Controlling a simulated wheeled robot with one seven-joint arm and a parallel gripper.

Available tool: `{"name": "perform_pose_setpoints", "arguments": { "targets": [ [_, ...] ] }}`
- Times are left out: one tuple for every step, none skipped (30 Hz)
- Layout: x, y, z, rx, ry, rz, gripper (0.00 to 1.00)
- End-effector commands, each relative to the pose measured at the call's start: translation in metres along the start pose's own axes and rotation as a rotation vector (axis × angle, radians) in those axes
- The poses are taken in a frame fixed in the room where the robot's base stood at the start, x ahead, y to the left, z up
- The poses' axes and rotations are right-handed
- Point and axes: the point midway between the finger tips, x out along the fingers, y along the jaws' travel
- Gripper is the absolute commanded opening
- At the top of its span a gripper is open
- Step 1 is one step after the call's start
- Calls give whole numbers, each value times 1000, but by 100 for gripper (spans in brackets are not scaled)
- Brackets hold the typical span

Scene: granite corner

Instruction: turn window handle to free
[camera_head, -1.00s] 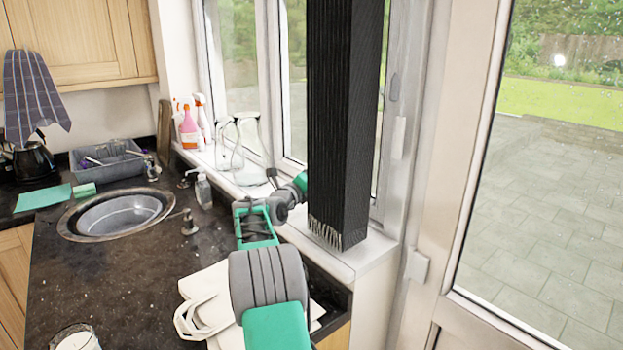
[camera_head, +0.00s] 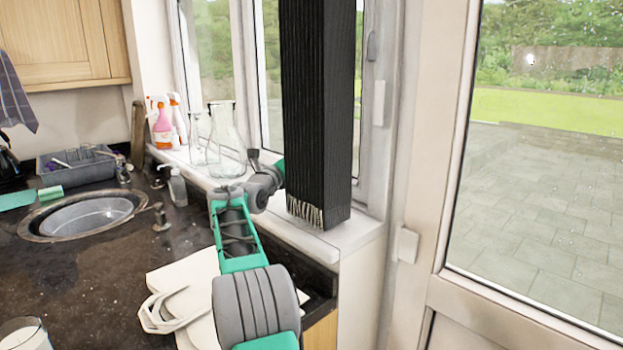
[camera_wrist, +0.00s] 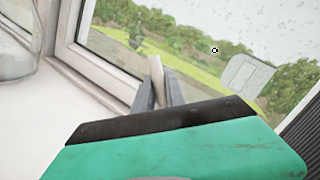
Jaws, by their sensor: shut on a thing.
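In the wrist view, my gripper (camera_wrist: 158,98) is shut, with its two grey fingers on either side of a slim pale upright piece, the window handle (camera_wrist: 156,70). The handle stands in front of the pane, near the white window frame (camera_wrist: 83,62). In the head view, my green and grey arm reaches over the counter to the sill, and its end passes behind the dark hanging blind. The fingertips and the held handle are hidden there. The window (camera_head: 268,75) behind the sill looks closed, though I cannot tell for sure.
The dark blind (camera_head: 318,110) hangs close to my arm. Glass vessels (camera_head: 226,145) and spray bottles (camera_head: 162,125) stand on the sill. A soap bottle (camera_head: 177,187), a sink (camera_head: 85,217) and a pale bag-like item (camera_head: 190,285) are on the counter. A glazed door (camera_head: 455,170) is at right.

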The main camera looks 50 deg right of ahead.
Motion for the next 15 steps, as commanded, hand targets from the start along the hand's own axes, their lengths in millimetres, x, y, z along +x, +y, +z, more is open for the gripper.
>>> {"name": "perform_pose_setpoints", "arguments": {
  "targets": [
    [-4,3,3,10,-8,0,0],
    [-5,4,5,13,-10,1,0],
    [-6,4,7,15,-12,3,0],
    [-6,4,8,15,-13,4,0],
    [-7,5,9,15,-13,4,0],
    [-7,5,10,15,-14,5,0],
    [-7,5,10,15,-14,5,0],
    [-7,5,10,14,-14,5,0],
    [-7,5,10,14,-14,5,0],
    [-7,5,10,14,-14,5,0],
    [-7,5,10,13,-14,5,0],
    [-8,5,11,12,-14,4,19],
    [-8,5,10,12,-14,3,21],
    [-8,5,10,11,-14,3,24],
    [-8,6,10,10,-13,2,27]
  ]
}}
